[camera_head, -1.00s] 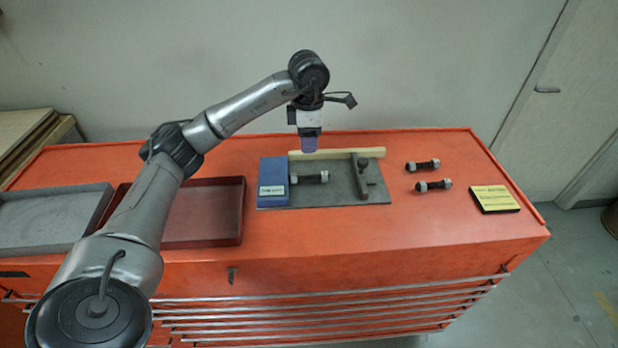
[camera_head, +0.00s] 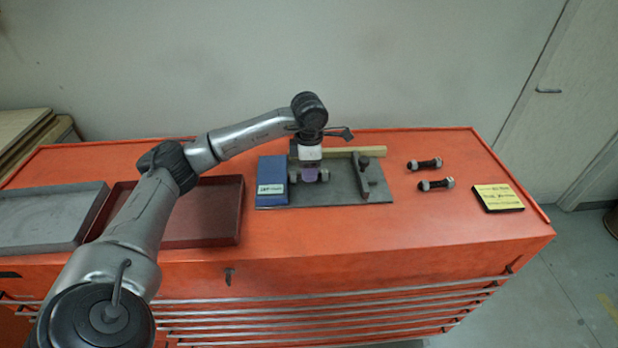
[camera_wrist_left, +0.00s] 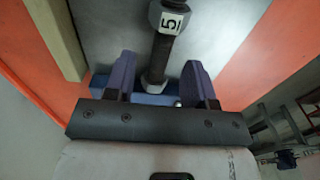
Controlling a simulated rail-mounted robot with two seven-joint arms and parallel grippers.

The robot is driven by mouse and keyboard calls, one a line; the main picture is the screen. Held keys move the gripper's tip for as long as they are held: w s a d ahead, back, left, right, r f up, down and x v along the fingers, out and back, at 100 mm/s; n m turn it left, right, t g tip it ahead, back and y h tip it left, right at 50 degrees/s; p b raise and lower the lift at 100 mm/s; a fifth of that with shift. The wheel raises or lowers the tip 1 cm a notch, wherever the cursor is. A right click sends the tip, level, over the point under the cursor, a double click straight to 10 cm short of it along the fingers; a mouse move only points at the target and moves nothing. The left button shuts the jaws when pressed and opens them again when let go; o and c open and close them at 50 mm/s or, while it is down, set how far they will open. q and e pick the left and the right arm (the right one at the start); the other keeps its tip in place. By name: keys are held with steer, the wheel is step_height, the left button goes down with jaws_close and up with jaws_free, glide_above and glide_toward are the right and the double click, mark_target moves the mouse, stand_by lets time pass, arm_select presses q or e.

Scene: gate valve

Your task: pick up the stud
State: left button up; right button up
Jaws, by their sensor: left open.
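A dark threaded stud with grey nuts at its ends (camera_head: 324,176) lies on a grey plate (camera_head: 340,195), between a blue block (camera_head: 271,182) and an upright grey bracket (camera_head: 361,180). My left gripper (camera_head: 309,174) is over the stud and hides part of it. In the left wrist view the left gripper (camera_wrist_left: 160,78) is open, with its purple fingers on either side of the stud (camera_wrist_left: 160,52). The stud's far nut carries a white label reading 5. The fingers appear apart from the stud. My right gripper is in neither view.
Two similar studs lie to the right, one farther back (camera_head: 424,164) and one nearer (camera_head: 436,184). A yellow-topped pad (camera_head: 497,197) is beyond them. A pale wooden strip (camera_head: 355,151) runs behind the plate. A dark red tray (camera_head: 215,241) and grey tray (camera_head: 35,246) stand left.

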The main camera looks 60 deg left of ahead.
arm_select(q)
step_height(320, 180, down, 2)
steer(key=shift+f, duration=0.2)
jaws_close()
stand_by(0.4)
steer(key=shift+r, duration=0.1)
